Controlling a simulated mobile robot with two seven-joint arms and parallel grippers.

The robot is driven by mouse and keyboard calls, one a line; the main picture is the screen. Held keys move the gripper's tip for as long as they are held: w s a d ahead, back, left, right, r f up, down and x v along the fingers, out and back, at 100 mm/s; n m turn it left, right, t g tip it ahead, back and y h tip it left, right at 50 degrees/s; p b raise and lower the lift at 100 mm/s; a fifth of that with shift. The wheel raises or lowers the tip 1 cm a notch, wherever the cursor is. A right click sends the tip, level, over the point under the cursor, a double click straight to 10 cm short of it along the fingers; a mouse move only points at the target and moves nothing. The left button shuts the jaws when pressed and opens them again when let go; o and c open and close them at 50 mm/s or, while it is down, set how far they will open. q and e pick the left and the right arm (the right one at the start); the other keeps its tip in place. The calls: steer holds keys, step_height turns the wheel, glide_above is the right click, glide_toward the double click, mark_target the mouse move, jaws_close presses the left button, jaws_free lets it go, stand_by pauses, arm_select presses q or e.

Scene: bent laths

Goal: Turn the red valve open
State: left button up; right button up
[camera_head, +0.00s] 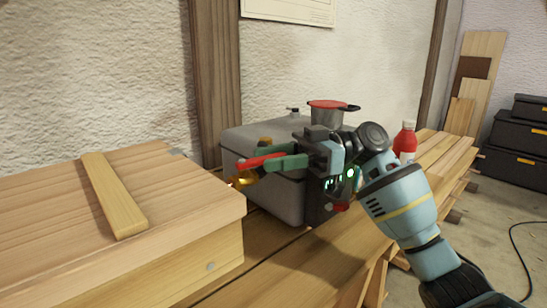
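The red valve handle (252,162) shows as a short red bar at the left front of a grey metal box (262,143). A brass fitting (243,181) sits just below it. My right gripper (277,163) reaches in from the right, its green fingers pointing left at the handle. The fingers overlap the handle's right part in the picture. I cannot tell whether they touch it or are closed around it. The gripper body hides the box's right front and part of the valve. My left gripper is not in view.
A wooden chest (190,215) with a lath (113,195) on its lid stands at left. A pot with a red rim (328,117) and a red bottle (405,144) stand behind my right arm. Black cases (515,140) are at far right.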

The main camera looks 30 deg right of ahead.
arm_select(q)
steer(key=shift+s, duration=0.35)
arm_select(e)
steer(key=s+d, duration=0.1)
steer(key=d, duration=0.6)
steer(key=shift+s+d, duration=0.15)
steer(key=shift+d, duration=0.05)
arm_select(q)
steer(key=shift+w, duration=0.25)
